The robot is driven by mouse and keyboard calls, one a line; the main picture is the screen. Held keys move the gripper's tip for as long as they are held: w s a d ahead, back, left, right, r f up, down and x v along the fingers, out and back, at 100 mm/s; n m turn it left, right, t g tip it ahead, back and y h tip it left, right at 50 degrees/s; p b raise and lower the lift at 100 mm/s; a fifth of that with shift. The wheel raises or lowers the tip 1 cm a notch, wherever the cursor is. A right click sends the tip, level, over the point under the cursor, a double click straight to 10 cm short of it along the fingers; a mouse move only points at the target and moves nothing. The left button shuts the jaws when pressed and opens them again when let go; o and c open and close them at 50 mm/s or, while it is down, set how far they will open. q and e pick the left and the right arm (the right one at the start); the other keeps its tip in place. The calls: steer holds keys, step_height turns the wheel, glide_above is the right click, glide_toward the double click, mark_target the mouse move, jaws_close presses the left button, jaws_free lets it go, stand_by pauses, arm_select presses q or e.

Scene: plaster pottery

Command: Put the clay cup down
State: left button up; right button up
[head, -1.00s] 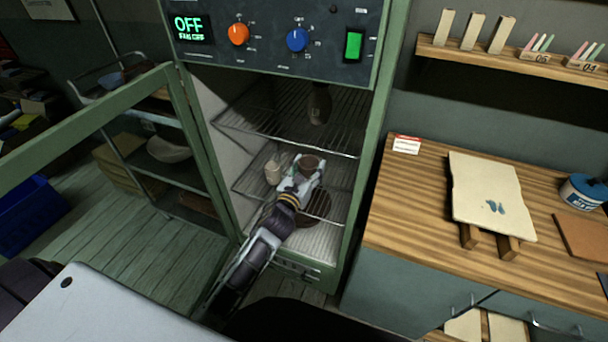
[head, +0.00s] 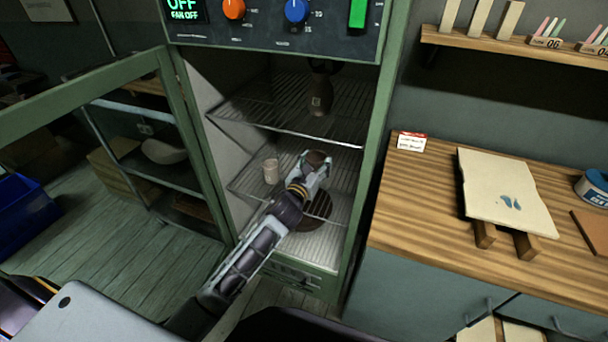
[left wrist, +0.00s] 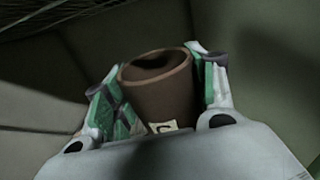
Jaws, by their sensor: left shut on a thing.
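The brown clay cup (left wrist: 160,90) is upright between the two fingers of my left gripper (left wrist: 158,85) in the left wrist view, with a small pale label low on its side. In the head view my left gripper (head: 316,166) is shut on the cup (head: 318,157) inside the open green cabinet, at about the height of the middle wire shelf (head: 245,180). I cannot tell whether the cup's base touches the shelf. My right gripper is not in view.
A pale cup (head: 271,171) stands on the shelf left of my gripper. A dark vase (head: 320,92) is on the upper shelf. A round brown piece (head: 318,206) lies lower down. The cabinet door (head: 95,90) stands open left. A wooden worktop (head: 420,190) is at right.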

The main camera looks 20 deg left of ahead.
mark_target(316, 161)
arm_select(q)
steer(key=w+f+b, duration=0.1)
steer(key=b, duration=0.1)
steer(key=w+a+f+b, duration=0.1)
steer(key=w+f+b, duration=0.1)
steer(key=b, duration=0.1)
steer(key=w+f+b, duration=0.1)
steer(key=w+b, duration=0.1)
steer(key=b, duration=0.1)
steer(key=shift+w+a+f, duration=0.15)
steer(key=shift+w+a, duration=0.05)
steer(key=shift+a, duration=0.1)
steer(key=shift+w+a+f+y+b, duration=0.35)
steer(key=shift+w+b, duration=0.35)
steer(key=shift+b, duration=0.3)
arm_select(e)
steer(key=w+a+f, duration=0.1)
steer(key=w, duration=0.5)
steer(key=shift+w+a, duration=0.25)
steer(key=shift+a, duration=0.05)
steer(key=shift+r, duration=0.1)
arm_select(q)
step_height(316, 161, down, 6)
steer(key=b, duration=0.2)
steer(key=shift+f, duration=0.15)
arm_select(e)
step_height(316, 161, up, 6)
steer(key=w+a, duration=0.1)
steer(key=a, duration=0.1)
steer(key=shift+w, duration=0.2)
